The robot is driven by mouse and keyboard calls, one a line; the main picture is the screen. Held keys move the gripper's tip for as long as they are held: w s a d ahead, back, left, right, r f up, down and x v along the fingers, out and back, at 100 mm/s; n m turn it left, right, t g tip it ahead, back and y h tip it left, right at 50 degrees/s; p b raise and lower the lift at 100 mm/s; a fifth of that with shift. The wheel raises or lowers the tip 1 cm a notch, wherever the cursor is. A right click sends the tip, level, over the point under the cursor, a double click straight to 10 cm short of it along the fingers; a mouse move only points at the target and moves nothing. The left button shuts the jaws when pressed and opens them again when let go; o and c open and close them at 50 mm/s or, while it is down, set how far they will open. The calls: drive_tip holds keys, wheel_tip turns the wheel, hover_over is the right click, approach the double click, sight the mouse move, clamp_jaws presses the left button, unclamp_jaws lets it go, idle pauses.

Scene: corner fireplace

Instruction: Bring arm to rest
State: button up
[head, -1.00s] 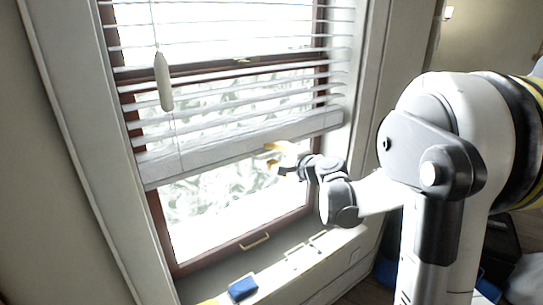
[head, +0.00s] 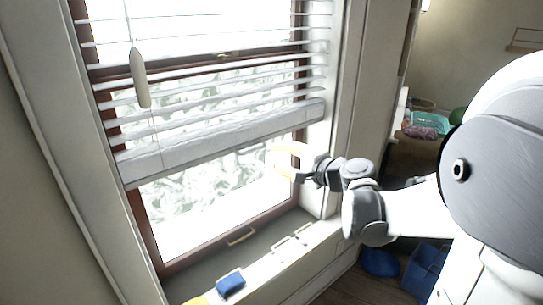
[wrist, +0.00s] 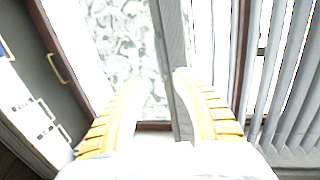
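My gripper (head: 288,160) is in front of the window, just below the right end of the blind's bottom rail (head: 220,143). In the wrist view its two yellow fingers (wrist: 157,85) are spread apart, with nothing held between them. The grey bottom rail (wrist: 172,50) shows beyond the fingers, close to the right one; I cannot tell whether they touch. My arm reaches in from the right side of the head view.
The sill (head: 270,265) carries a blue item (head: 230,283). A brass handle (head: 240,236) is on the lower window frame. A hanging cord pull (head: 140,78) is at left. Blue containers (head: 425,270) stand on the floor at right.

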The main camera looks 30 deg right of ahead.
idle(0.3)
drive_tip(key=s+a+f+n+g+b, duration=0.25)
drive_tip(key=s+a+f+n, duration=0.2)
drive_tip(key=a, duration=0.25)
drive_tip(key=s+a+f+n+g+b, duration=0.1)
drive_tip(key=s+a+f+n+g, duration=0.3)
drive_tip(key=a, duration=0.4)
drive_tip(key=s+f+n+g+h+b, duration=0.1)
drive_tip(key=s+f+n, duration=0.2)
drive_tip(key=s, duration=0.4)
drive_tip(key=s+f+n+h+b, duration=0.1)
drive_tip(key=s+f+n+h, duration=0.1)
drive_tip(key=s, duration=0.5)
drive_tip(key=shift+a+f+n+g, duration=0.35)
drive_tip(key=shift+a+f+n, duration=0.15)
drive_tip(key=shift+n, duration=0.55)
drive_tip(key=shift+f, duration=0.1)
